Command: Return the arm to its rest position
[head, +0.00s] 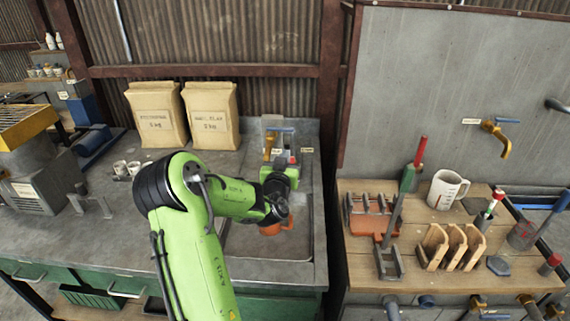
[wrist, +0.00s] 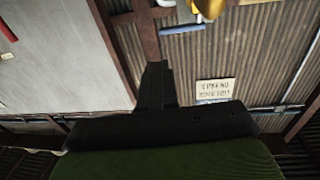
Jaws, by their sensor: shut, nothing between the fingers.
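My green arm (head: 208,240) is bent over the left bench, with its wrist end (head: 279,180) above the sink area. My gripper (wrist: 155,85) shows in the wrist view as dark fingers pressed together with nothing between them. It faces the corrugated wall, which appears upside down there. In the head view the fingers are hard to make out beyond the wrist. My gripper touches nothing that I can see.
An orange item (head: 276,229) sits in the sink basin (head: 262,247), partly behind my arm. A tap (head: 268,147) stands behind. Two paper bags (head: 158,115) (head: 211,115) stand against the wall. The wooden bench (head: 450,276) on the right holds a white jug (head: 447,190) and racks.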

